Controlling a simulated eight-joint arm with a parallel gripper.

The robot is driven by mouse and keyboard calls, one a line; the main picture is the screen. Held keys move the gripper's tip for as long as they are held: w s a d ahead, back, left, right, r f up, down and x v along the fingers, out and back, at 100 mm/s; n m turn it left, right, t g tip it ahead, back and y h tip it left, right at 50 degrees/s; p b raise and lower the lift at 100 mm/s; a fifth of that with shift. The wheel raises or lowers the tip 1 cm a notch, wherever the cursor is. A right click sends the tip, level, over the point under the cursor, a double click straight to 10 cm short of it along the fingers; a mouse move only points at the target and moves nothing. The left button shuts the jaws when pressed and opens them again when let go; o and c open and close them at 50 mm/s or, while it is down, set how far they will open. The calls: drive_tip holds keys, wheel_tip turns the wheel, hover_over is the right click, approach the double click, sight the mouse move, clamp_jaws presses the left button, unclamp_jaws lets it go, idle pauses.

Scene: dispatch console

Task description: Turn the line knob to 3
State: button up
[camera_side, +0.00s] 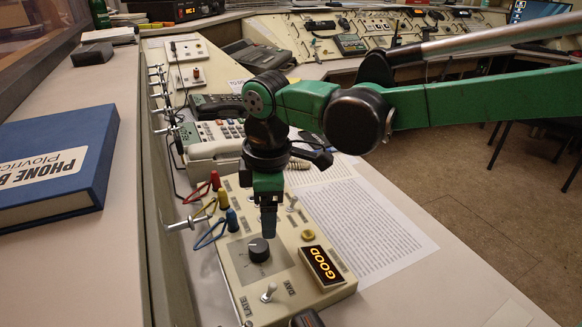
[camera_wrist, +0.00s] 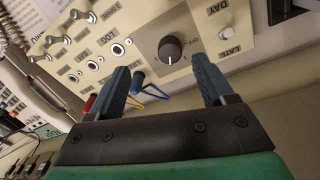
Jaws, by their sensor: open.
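The line knob (camera_side: 258,250) is a dark round knob on a grey square plate of the cream console box. In the wrist view the knob (camera_wrist: 170,47) shows beyond the fingertips, between the lines of the two fingers. A pale pointer mark is on it, but the number it points to is too small to read. My gripper (camera_side: 269,234) points down just above the knob in the side view. In the wrist view its two blue-grey fingers (camera_wrist: 160,64) are spread apart with nothing between them. They appear apart from the knob.
A lit GOOD sign (camera_side: 323,265) and a LATE/DAY toggle switch (camera_side: 269,292) sit near the knob. Red, yellow and blue plugs with cables (camera_side: 222,212) stand at the box's left edge. A telephone (camera_side: 214,152) is behind. A printed sheet (camera_side: 375,225) lies to the right.

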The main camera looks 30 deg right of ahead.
sight(258, 246)
drive_tip(key=shift+s+a+f+n, duration=0.1)
drive_tip(key=shift+a+f+n, duration=0.6)
drive_tip(key=shift+a, duration=0.3)
drive_tip(key=shift+f, duration=2.85)
clamp_jaws()
